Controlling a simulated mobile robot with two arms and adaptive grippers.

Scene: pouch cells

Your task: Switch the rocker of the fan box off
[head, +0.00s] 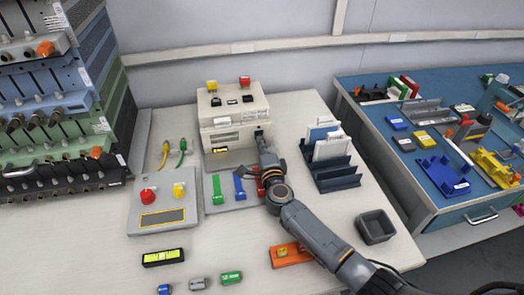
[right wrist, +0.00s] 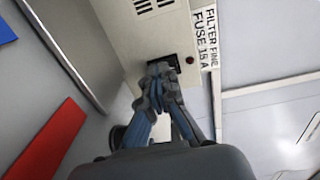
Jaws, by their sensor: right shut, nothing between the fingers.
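The fan box (head: 233,118) is a beige box at the back of the white table, with a yellow and a red button on top. In the right wrist view its face (right wrist: 150,35) carries a black rocker (right wrist: 183,60), partly hidden behind my fingertips. My right gripper (right wrist: 162,68) is shut and empty, with its tips at the rocker; I cannot tell whether they touch it. In the head view my right gripper (head: 262,141) reaches the box's lower right front. The rocker's position is hidden. My left gripper is not in view.
A dark rack with white plates (head: 330,150) stands right of my arm. A grey panel (head: 163,206) with a red and a yellow knob lies left. Green and blue pieces lie before the box. A dark grey bin (head: 376,227) and an orange block (head: 290,254) stand nearer.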

